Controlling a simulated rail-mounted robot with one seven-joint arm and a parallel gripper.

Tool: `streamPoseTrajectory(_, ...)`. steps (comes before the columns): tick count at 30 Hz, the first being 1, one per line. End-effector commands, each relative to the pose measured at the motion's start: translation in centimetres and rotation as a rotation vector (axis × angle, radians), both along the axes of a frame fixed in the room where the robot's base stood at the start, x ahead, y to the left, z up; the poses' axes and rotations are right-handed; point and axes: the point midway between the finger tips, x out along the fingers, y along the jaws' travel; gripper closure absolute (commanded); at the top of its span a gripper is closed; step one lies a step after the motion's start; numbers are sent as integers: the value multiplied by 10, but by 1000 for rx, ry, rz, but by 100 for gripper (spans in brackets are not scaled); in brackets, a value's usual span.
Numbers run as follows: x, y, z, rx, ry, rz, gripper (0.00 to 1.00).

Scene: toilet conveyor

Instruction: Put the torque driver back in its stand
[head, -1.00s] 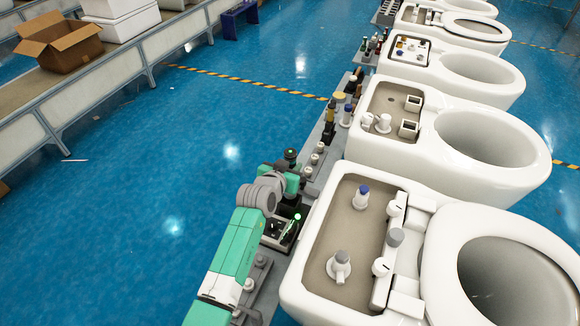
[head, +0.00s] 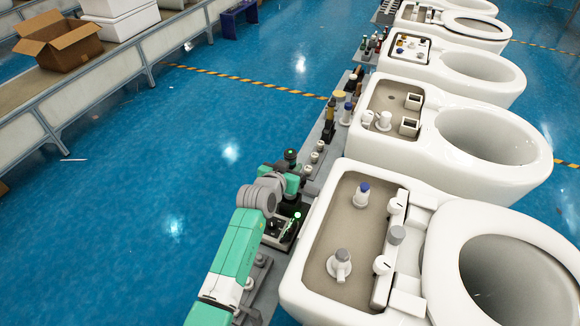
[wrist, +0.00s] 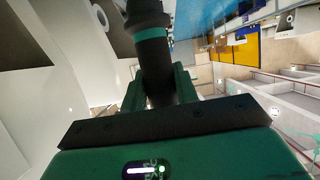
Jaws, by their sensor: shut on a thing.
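The torque driver is a dark, round-bodied tool with a teal band. In the wrist view the driver (wrist: 152,35) stands up between the teal fingers of my gripper (wrist: 158,82), which is shut on it. In the head view a dark cylinder with a small green light, seemingly the driver (head: 290,155), shows beside my teal gripper (head: 292,180). I cannot tell whether this is the stand. The driver's lower end is hidden.
A narrow grey bench (head: 262,290) with several small fittings runs along the row of white toilets. The nearest toilet (head: 310,285) stands close on the right, its tank open with fittings inside. Blue floor (head: 150,200) is clear on the left.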

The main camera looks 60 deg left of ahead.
Motion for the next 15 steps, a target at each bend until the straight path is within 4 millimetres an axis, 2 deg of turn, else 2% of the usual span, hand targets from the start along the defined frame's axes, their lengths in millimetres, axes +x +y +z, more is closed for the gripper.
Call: streamPoseTrajectory(15,0,1,-20,2,-2,1,100)
